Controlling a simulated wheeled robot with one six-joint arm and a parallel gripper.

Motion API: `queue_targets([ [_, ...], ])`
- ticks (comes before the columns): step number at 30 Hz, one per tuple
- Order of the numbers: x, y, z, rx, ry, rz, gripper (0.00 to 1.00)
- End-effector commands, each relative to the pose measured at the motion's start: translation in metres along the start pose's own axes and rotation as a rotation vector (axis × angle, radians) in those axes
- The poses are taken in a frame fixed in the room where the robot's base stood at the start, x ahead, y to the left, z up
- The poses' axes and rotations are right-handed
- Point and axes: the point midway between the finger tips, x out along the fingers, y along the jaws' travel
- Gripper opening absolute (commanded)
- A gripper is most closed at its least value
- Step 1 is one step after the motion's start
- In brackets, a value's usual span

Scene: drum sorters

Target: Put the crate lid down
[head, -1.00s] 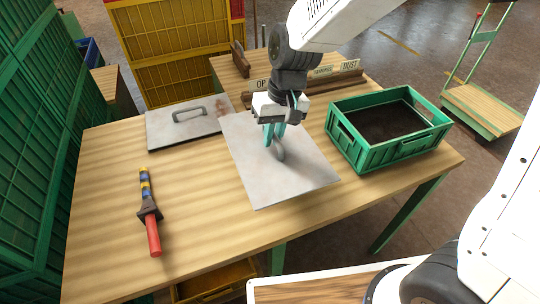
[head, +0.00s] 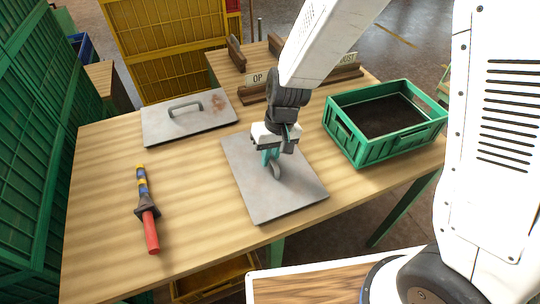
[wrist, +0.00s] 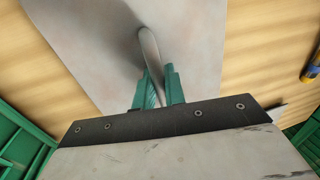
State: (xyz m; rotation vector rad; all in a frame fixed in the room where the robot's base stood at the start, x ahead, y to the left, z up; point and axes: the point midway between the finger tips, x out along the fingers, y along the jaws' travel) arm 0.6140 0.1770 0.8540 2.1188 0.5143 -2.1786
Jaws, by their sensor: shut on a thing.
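The crate lid (head: 262,202), a flat grey metal plate, is under my gripper (head: 272,160) near the middle of the table. My gripper is shut on the lid's handle (wrist: 149,48); the teal fingers stand on either side of it in the wrist view. The lid looks level and at or very near the tabletop; I cannot tell whether it touches. The green crate (head: 372,153) stands open to the right, with dark contents inside. The lid is left of the crate and apart from it.
A second grey lid (head: 165,132) with a handle and rusty stains lies at the back left. A tool with a red handle (head: 151,232) lies at the left. Labelled wooden holders (head: 258,92) stand at the back. Bare tabletop (head: 195,205) lies between tool and held lid.

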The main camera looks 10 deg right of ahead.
Motion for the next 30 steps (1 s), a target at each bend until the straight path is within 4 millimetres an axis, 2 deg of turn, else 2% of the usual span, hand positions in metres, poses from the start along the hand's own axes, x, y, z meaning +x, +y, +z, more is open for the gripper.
queue_targets([
  [4, 0.003, 0.001, 0.000, 0.000, -0.001, 0.000, 0.00],
  [5, 0.003, 0.001, 0.000, 0.000, 0.000, 0.000, 0.17],
  [6, 0.003, 0.001, 0.000, 0.000, 0.000, 0.000, 0.28],
  [7, 0.003, 0.000, 0.000, 0.000, 0.000, 0.000, 0.34],
  [15, 0.002, 0.000, 0.000, 0.000, 0.000, 0.000, 0.34],
  [19, -0.007, -0.001, -0.001, 0.001, 0.004, -0.001, 0.34],
  [23, -0.029, -0.001, -0.001, -0.001, 0.006, -0.001, 0.34],
  [30, -0.082, 0.000, -0.001, 0.000, 0.006, -0.001, 0.34],
])
